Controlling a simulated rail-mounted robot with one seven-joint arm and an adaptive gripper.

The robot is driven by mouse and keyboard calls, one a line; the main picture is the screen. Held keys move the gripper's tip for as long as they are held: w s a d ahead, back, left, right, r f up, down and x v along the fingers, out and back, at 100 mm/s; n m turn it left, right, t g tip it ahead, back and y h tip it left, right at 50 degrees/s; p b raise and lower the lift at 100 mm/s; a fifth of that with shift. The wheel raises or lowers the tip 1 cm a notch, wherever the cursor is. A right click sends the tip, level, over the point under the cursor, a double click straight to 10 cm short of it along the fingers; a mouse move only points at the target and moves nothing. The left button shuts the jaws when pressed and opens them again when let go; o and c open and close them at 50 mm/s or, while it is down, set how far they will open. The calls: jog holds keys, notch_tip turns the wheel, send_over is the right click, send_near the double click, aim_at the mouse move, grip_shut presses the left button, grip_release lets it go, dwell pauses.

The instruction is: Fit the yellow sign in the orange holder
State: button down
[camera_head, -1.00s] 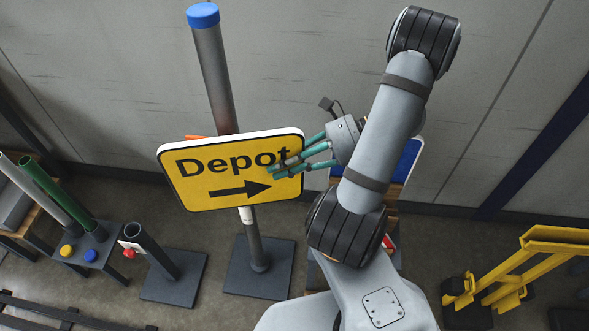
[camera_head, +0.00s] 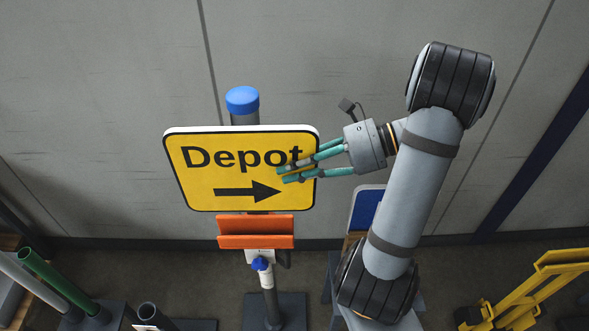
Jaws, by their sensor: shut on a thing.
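The yellow sign (camera_head: 215,176) reads "Depot" above a black arrow that points right. My gripper (camera_head: 288,172) is shut on its right edge, with teal fingers across the face. The sign is held nearly level and faces the camera. The orange holder (camera_head: 256,232) is on a grey post (camera_head: 270,300) with a blue cap (camera_head: 242,100). In the picture the holder lies just below the sign's bottom edge, with a thin gap showing between them. The sign hides the middle of the post. Whether sign and holder line up in depth, I cannot tell.
A blue knob (camera_head: 261,263) sits on a white bracket under the holder. A blue panel (camera_head: 366,208) stands behind my arm. A green tube (camera_head: 60,280) is at lower left, and a yellow frame (camera_head: 535,290) at lower right. The wall is behind.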

aim_at(294, 210)
notch_tip(294, 210, down, 3)
jog(key=shift+d+b, duration=0.15)
jog(key=shift+b, duration=1.1)
jog(key=shift+a+f+b, duration=0.2)
jog(key=shift+f+b, duration=0.75)
jog(key=shift+f, duration=0.25)
notch_tip(294, 210, down, 8)
jog(key=b, duration=0.6)
jog(key=shift+d+r+b, duration=0.1)
jog(key=shift+b, duration=0.2)
jog(key=shift+f, duration=0.2)
jog(key=c, duration=1.6)
grip_release()
jog(key=shift+o, duration=0.2)
jog(key=shift+f, duration=0.1)
jog(key=v, duration=1.2)
